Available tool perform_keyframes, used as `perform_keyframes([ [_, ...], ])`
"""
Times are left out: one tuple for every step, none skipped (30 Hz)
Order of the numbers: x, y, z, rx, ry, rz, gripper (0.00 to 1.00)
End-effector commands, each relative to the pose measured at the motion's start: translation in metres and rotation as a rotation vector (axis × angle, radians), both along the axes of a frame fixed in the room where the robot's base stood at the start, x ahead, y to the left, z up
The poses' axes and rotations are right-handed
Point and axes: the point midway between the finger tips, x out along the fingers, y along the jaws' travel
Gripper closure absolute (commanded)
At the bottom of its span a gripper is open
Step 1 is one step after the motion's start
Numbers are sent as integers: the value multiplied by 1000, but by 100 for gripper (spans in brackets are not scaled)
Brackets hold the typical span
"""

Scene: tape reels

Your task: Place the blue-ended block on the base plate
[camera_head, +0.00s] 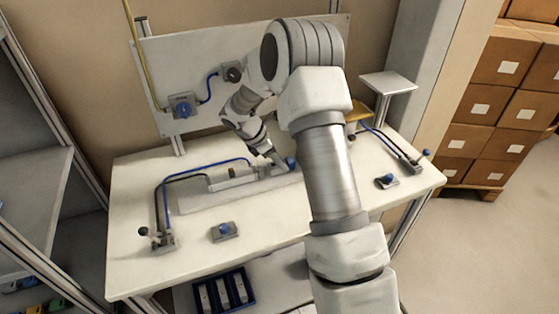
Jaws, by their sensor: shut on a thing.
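My gripper (277,163) is at the back middle of the white worktable, pointing down and to the right. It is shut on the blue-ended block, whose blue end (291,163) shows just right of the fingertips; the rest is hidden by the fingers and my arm. The base plate (200,203) is a long, pale, low plate lying across the table. The gripper is at the plate's right part; whether the block touches the plate cannot be told. A pale grey block (232,179) sits on the plate left of the gripper.
Clamps with blue and black cables stand at the table's left (162,240) and right (412,163). Small blue-knobbed units (224,231) and (387,181) sit near the front. A dark blue tray (225,291) of pale blocks lies below the table. My arm covers the table's middle right.

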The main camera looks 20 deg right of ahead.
Motion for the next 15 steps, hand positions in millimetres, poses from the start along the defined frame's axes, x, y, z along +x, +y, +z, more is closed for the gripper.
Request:
perform_keyframes([
  [0,0,0,0,-1,0,100],
  [0,0,1,-1,-1,0,100],
  [0,0,1,-1,-2,0,100],
  [0,0,1,-1,-1,0,100],
  [0,0,1,-1,-1,0,100],
  [0,0,1,-1,-1,0,100],
  [0,0,0,-1,-1,0,100],
  [0,0,-1,-1,-1,0,100],
  [0,0,-3,-1,-1,0,100],
  [0,0,-2,0,-1,0,53],
  [0,0,-2,0,-1,0,48],
  [0,0,-2,0,0,-1,40],
  [0,0,-2,0,0,-1,35],
  [0,0,-2,0,-1,0,30],
  [0,0,-2,0,-1,0,28],
])
